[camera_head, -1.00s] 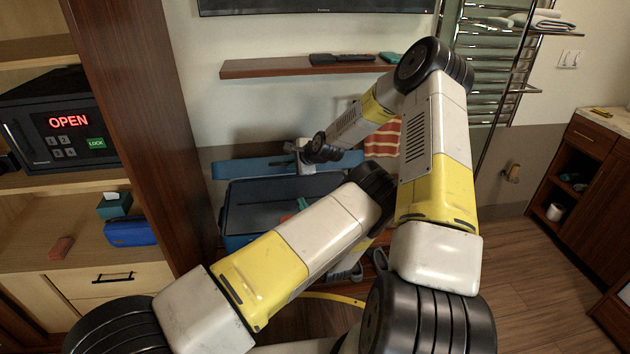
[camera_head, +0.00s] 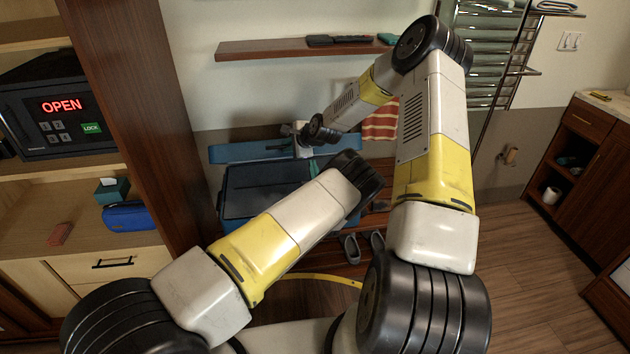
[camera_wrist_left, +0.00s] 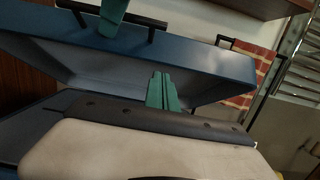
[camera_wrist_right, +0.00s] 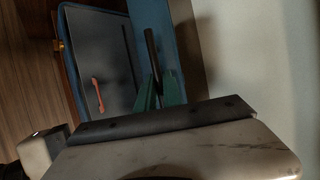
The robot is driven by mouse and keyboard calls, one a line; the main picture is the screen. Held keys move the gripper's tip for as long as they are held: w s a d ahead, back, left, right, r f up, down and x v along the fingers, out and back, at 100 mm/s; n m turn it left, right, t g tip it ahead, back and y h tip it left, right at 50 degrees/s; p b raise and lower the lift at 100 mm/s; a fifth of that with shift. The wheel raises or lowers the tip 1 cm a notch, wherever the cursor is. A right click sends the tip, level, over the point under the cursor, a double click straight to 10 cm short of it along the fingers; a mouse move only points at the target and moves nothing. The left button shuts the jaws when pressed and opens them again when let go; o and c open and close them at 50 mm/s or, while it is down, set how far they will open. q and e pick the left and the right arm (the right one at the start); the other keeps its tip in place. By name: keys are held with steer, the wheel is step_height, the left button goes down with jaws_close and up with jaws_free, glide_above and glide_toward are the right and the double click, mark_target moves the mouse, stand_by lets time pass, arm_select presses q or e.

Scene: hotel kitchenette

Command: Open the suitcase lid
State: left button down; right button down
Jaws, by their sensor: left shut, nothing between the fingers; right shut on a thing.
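The blue suitcase (camera_head: 245,195) lies open on a low wooden bench in the head view. Its lid (camera_head: 240,153) is raised at the back; the left wrist view shows its grey inside (camera_wrist_left: 120,72). My right gripper (camera_wrist_right: 160,92) is shut on the black handle (camera_wrist_right: 150,50) of the lid; the handle also shows in the left wrist view (camera_wrist_left: 150,22). My left gripper (camera_wrist_left: 162,88) is shut and empty, in front of the raised lid's inner side. In the head view my left forearm hides part of the suitcase.
A red item (camera_wrist_right: 97,95) lies inside the suitcase in the right wrist view. A wall shelf (camera_head: 290,48) is above the lid. A tall wooden cabinet side (camera_head: 150,110) stands at the left, a towel rail (camera_head: 490,70) at the right. Slippers (camera_head: 352,247) are below the bench.

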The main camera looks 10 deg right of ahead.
arm_select(q)
steer(key=shift+w+r, duration=0.5)
steer(key=shift+r, duration=0.2)
arm_select(e)
steer(key=shift+d, duration=0.1)
